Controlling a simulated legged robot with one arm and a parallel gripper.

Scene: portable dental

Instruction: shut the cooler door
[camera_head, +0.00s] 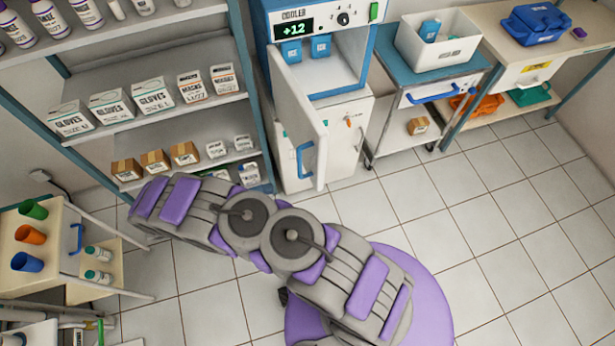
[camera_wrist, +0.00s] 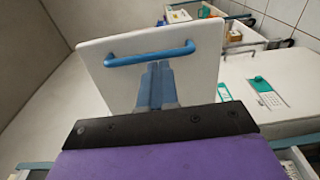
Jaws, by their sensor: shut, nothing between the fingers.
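The cooler (camera_head: 325,22), with a +12 display, stands at the back centre with its interior visible. Its white door (camera_head: 306,115) stands open, swung out toward me, with a blue handle (camera_head: 306,158) on its outer face. In the wrist view, a white panel (camera_wrist: 205,50) with a blue handle (camera_wrist: 150,53) fills the upper middle and looks like this door. My gripper (camera_wrist: 157,70) is shut and empty, its fingertips overlapping the panel just below the handle. I cannot tell whether they touch. In the head view my arm hides the gripper.
Shelves (camera_head: 150,55) with gloves and mask boxes stand left of the cooler. A wheeled cart (camera_head: 445,75) is close on its right. A small stand (camera_head: 50,260) with cups is at the lower left. Tiled floor (camera_head: 480,210) is clear at the right.

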